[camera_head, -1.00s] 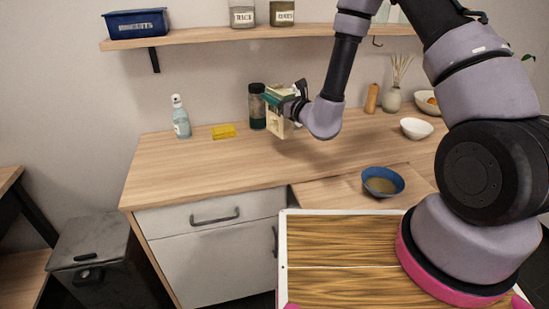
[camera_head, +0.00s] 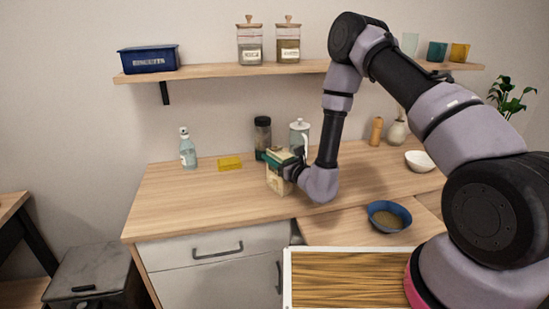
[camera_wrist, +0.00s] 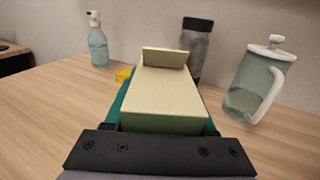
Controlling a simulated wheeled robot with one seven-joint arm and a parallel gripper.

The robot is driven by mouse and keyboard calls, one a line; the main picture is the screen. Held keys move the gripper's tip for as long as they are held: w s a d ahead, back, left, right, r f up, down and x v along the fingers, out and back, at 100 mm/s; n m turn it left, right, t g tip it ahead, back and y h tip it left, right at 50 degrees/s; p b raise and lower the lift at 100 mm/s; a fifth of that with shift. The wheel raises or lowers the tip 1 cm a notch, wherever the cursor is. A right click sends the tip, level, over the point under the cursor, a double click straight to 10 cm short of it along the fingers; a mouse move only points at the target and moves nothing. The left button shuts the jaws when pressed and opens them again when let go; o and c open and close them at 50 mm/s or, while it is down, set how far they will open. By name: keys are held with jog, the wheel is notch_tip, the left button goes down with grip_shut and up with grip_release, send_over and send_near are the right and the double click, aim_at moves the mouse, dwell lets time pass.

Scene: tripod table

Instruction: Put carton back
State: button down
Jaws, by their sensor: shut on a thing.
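A dark-lidded jar (camera_head: 262,135) and a lidded glass pitcher (camera_head: 299,137) stand behind the carton. A blue bowl (camera_head: 389,216) is at the front right. The counter's left front (camera_head: 190,205) is clear.

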jog(key=shift+f, duration=0.1)
jog(key=shift+c, duration=1.1)
grip_release()
